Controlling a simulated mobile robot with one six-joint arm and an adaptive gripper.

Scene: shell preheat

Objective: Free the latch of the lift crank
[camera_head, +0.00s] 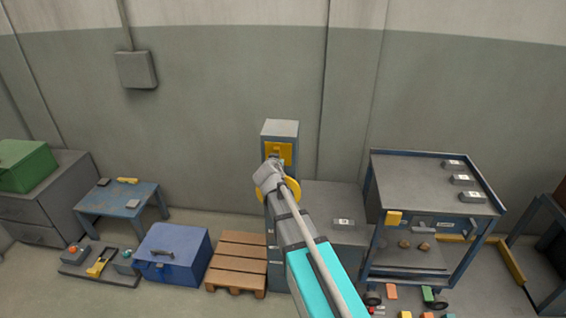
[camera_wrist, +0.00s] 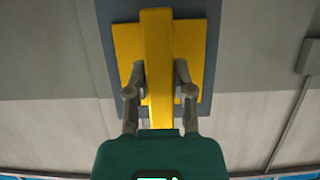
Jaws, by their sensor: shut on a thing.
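A yellow plate (camera_head: 286,152) is fixed near the top of a grey post (camera_head: 281,128) against the wall. In the wrist view the plate (camera_wrist: 126,45) lies behind a thick yellow bar (camera_wrist: 156,40), which seems to be the latch. My gripper (camera_wrist: 160,82) is shut on this bar, one finger on each side. In the head view my gripper (camera_head: 274,164) is at the plate, and my arm hides most of the contact.
A grey cabinet (camera_head: 322,195) stands right of the post, then a blue-framed workbench (camera_head: 420,185). Left are a wooden pallet (camera_head: 238,257), a blue box (camera_head: 166,268) and a small blue table (camera_head: 122,198). Several coloured pieces lie on the floor at lower right.

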